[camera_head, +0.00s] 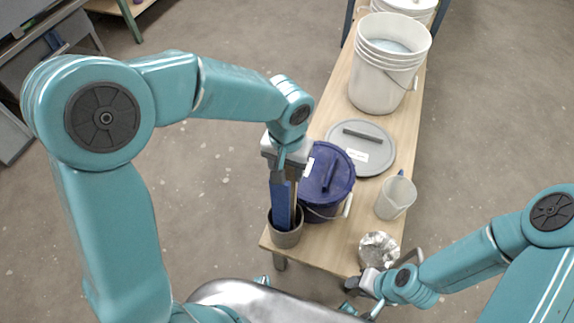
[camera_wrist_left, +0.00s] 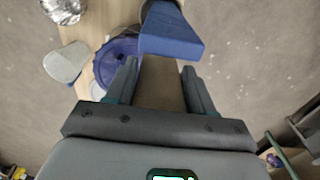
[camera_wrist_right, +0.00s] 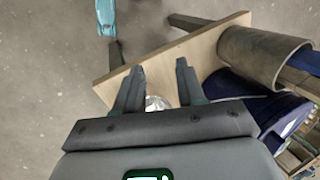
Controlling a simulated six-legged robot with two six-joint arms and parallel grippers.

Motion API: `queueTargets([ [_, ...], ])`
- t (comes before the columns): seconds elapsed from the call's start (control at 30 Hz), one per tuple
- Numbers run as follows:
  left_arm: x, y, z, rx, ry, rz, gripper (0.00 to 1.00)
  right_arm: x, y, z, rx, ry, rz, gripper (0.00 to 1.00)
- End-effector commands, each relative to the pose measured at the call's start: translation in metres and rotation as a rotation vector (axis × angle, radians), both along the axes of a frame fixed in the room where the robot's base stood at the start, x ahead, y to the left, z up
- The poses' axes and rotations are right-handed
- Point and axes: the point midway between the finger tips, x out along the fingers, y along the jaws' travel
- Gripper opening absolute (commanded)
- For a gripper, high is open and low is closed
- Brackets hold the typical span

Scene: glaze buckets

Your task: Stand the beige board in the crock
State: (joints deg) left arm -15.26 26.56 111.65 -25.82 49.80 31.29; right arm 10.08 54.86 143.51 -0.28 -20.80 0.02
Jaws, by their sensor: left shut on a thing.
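The crock (camera_head: 287,239), a grey-brown pot, stands at the near left corner of the bench and also shows in the right wrist view (camera_wrist_right: 262,58). A blue board (camera_head: 281,205) stands upright in it. My left gripper (camera_head: 285,168) is above the crock, shut on the beige board (camera_wrist_left: 160,84). In the head view a narrow strip of that board shows beside the blue one, reaching down to the crock's mouth; its lower end is hidden. My right gripper (camera_wrist_right: 160,66) is open, low by the bench's near edge, close to a foil-covered object (camera_head: 379,249).
A dark blue lidded bucket (camera_head: 326,180) stands right behind the crock. A grey lid (camera_head: 370,150), a translucent jug (camera_head: 395,198) and a white bucket (camera_head: 383,85) are farther along the bench (camera_head: 330,238). Bare wood lies between crock and foil.

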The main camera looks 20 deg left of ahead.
Motion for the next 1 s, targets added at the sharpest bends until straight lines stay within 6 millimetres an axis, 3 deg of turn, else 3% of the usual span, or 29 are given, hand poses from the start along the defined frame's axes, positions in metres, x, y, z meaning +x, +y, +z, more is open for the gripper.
queueTargets([
  [0.2,0.0001,0.0,0.0003,0.0,-0.001,0.0,0.1,0.0,0.0,0.0002,0.0,0.0,0.0,0.39],
  [0.23,0.0001,0.0,0.0003,0.0,-0.001,0.0,0.63,0.0,0.0,0.0002,0.0,0.0,0.0,0.39],
  [0.3,0.0001,0.0,0.0003,0.0,-0.001,0.0,0.83,0.0,0.0,0.0002,0.0,0.0,0.0,0.39],
  [0.5,0.0001,0.0,0.0003,0.0,-0.001,0.0,0.83,0.0,0.0001,0.0001,0.0,0.0,0.0,0.39],
  [0.57,0.0,0.0,0.0,0.0,0.0,0.0,0.74,0.0,0.0,0.0001,0.0,0.0,0.0,0.39],
  [1.0,0.0,0.0,0.0001,0.0,0.0,0.0,0.74,0.0,0.0,0.0001,0.0,0.0,0.0,0.39],
])
